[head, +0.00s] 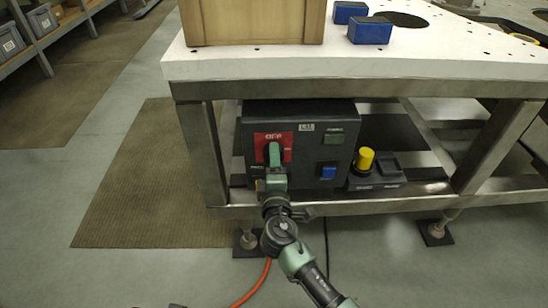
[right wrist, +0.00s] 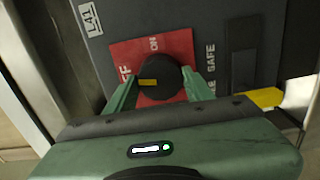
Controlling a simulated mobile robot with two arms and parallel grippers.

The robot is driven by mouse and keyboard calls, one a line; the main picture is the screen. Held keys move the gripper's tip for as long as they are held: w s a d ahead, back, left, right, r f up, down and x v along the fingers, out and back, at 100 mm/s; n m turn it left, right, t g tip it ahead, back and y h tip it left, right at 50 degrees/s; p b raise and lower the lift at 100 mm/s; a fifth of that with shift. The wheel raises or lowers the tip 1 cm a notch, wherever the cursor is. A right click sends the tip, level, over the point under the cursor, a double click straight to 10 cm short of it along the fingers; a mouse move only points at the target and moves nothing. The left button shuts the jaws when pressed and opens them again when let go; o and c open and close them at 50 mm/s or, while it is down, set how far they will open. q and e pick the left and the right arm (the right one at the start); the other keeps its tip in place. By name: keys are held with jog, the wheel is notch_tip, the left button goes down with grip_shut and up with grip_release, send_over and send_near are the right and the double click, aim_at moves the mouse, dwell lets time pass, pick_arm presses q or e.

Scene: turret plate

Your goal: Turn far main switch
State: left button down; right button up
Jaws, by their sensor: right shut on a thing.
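The main switch is a round black knob (right wrist: 158,76) on a red plate (right wrist: 178,47) with OFF and ON lettering. In the right wrist view its yellow mark lies on the left part of the knob, toward the OFF lettering. The plate (head: 285,139) sits on the front of a dark control box (head: 306,160) under the white table. My right gripper (head: 274,153) reaches up to it. In the right wrist view its green fingers (right wrist: 156,85) are shut on the knob, one on each side. The knob is mostly hidden in the head view. My left gripper is not in view.
The box also has a green button (head: 334,138) and a blue button (head: 328,172). A yellow button (head: 365,159) stands to its right. Metal table legs (head: 204,150) frame the box.

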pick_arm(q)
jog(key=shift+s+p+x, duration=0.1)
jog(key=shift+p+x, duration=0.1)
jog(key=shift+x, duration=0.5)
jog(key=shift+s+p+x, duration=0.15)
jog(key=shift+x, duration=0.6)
pick_arm(e)
jog(key=shift+n, duration=1.1)
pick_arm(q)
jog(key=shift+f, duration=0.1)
pick_arm(e)
jog(key=o, duration=1.4)
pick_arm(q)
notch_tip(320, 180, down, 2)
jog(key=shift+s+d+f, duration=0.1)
pick_arm(e)
jog(key=s, duration=0.7)
jog(key=shift+s, duration=0.4)
